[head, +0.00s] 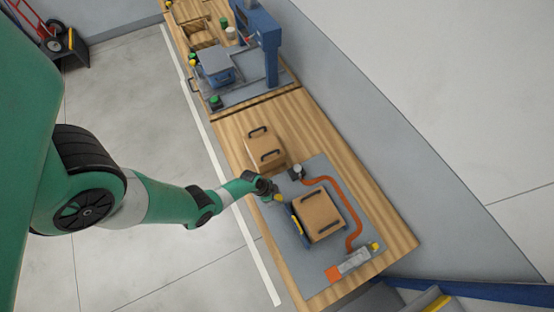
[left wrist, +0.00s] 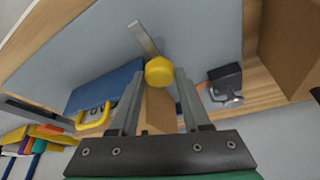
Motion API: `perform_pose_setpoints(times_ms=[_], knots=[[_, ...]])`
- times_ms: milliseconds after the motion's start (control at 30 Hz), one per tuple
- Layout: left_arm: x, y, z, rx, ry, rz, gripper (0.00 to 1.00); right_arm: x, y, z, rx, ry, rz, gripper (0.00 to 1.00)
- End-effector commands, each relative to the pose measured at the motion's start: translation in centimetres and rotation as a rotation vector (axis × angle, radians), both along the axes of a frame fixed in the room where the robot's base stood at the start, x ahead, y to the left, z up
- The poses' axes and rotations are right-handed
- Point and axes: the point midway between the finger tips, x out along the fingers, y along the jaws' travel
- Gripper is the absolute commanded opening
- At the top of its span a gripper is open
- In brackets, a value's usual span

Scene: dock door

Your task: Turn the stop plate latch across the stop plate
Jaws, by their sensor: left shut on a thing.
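The latch shows in the left wrist view as a flat metal bar (left wrist: 145,38) with a yellow knob (left wrist: 160,71). The bar runs up and left from the knob, away from a blue plate (left wrist: 108,85) with a yellow handle, which looks like the stop plate. In the head view the blue plate (head: 299,232) stands along the left side of a brown box, and the yellow knob (head: 278,198) shows near its upper end. My left gripper (head: 273,193) is shut on the yellow knob, its fingers on either side of it. My right gripper is not in view.
The brown box (head: 321,213) with dark handles sits on a grey plate (head: 327,258). An orange strip (head: 351,210) curves along its right. A dark clamp-like block (head: 296,172) is close to my gripper. Another box (head: 264,149) stands behind on the wooden bench.

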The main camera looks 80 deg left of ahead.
Motion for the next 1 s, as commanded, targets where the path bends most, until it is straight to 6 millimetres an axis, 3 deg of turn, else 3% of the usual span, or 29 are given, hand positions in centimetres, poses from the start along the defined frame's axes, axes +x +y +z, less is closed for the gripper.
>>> perform_pose_setpoints(times_ms=[100, 533, 1000], knots=[[0.01, 0.01, -0.01, 0.000, 0.000, 0.000, 0.00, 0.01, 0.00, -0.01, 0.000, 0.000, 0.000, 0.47], [-0.03, -0.09, 0.01, 0.000, 0.000, 0.067, 0.00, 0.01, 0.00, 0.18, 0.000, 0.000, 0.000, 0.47], [0.02, -0.38, 0.01, 0.004, -0.001, 0.428, 0.00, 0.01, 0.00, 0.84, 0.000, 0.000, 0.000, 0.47]])
